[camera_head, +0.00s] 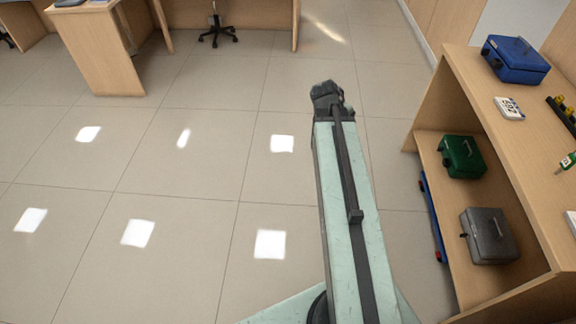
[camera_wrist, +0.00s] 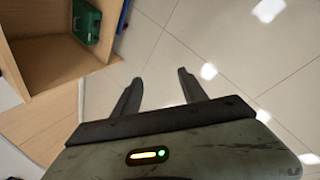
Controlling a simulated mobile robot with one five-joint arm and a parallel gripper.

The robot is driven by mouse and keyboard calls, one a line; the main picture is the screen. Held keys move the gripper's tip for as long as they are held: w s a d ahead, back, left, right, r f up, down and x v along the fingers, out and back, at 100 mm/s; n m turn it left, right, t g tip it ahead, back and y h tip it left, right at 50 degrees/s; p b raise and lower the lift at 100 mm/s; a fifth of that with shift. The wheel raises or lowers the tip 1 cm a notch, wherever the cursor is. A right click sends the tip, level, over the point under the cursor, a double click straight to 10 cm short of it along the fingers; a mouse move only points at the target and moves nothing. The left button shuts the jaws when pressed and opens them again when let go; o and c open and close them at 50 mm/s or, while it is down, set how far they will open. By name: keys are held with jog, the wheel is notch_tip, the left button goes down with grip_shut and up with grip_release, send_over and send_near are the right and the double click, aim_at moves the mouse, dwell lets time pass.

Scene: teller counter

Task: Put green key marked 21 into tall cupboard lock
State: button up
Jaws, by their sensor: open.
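A tall cupboard lock cannot be made out in either view. My gripper (camera_wrist: 157,88) is open in the wrist view, with its two dark fingers apart and nothing between them but floor. In the head view my arm reaches forward over the floor, left of the counter and well away from the green item.
The counter (camera_head: 486,95) carries a blue cash box (camera_head: 516,62), a white calendar-like block (camera_head: 509,108) and a black strip with yellow pieces (camera_head: 563,112). Its shelf holds green (camera_head: 462,157) and grey (camera_head: 489,236) boxes. A desk (camera_head: 100,50) stands far left. The tiled floor between is clear.

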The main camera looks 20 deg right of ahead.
jog(key=w+a+f+m+y, duration=0.1)
jog(key=a+m+y, duration=0.15)
jog(key=a, duration=1.35)
jog(key=a+f+m+y, duration=0.1)
jog(key=a+y, duration=0.2)
jog(key=a, duration=1.4)
notch_tip(320, 180, up, 15)
jog(key=p, duration=1.6)
jog(key=shift+w+d+r+g, duration=0.15)
jog(key=shift+w+g, duration=0.1)
jog(key=shift+g, duration=0.05)
jog(key=shift+f+n+b, duration=0.25)
jog(key=shift+f+b, duration=0.1)
jog(key=shift+b, duration=0.05)
jog(key=shift+c, duration=0.9)
